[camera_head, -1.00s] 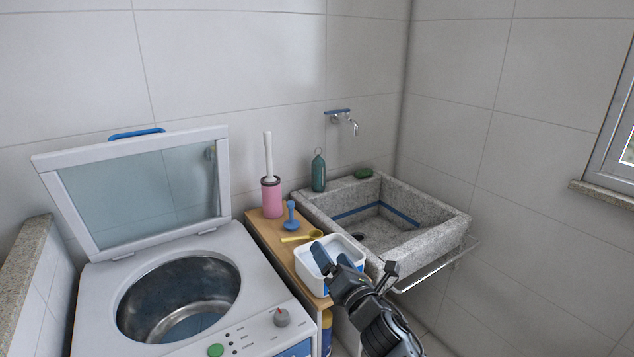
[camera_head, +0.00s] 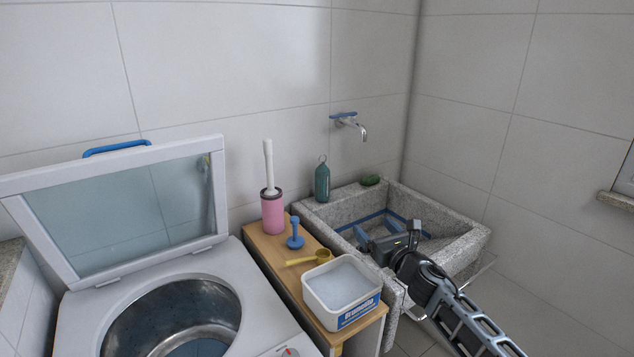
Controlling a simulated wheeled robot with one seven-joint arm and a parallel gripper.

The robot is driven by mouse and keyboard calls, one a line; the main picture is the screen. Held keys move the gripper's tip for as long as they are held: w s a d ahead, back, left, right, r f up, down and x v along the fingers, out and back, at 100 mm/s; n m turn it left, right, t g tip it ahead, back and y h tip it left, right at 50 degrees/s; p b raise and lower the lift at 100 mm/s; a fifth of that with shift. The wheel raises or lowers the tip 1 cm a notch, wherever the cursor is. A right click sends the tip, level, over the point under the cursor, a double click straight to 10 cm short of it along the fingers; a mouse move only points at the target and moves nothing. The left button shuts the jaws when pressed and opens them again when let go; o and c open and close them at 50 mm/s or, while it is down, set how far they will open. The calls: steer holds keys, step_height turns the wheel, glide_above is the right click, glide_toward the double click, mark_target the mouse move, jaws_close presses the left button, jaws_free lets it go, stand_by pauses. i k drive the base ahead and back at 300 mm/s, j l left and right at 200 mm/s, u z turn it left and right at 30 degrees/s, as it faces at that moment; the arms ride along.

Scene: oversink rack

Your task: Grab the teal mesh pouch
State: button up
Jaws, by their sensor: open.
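A teal, bottle-shaped item with a ring at its top (camera_head: 322,182) stands upright on the sink's back left corner; it appears to be the teal mesh pouch, though mesh is too fine to make out. My gripper (camera_head: 374,232) is open and empty, over the sink basin with its blue-tipped fingers pointing left and away from me. It is to the right of and nearer than the pouch, clearly apart from it. My gripper and wrist hide part of the basin.
The stone sink (camera_head: 465,245) has a green soap-like lump (camera_head: 370,180) on its back rim and a tap (camera_head: 350,122) above. Left, a wooden shelf (camera_head: 265,245) holds a pink brush holder (camera_head: 272,212), blue plunger-like item (camera_head: 295,235), yellow scoop (camera_head: 310,258) and white tub (camera_head: 342,305). An open washing machine (camera_head: 75,315) stands beside it.

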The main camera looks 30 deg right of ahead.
mark_target(322, 172)
steer(key=i+l, duration=0.15)
steer(key=i, duration=0.35)
steer(key=i+l, duration=0.1)
steer(key=i, duration=0.35)
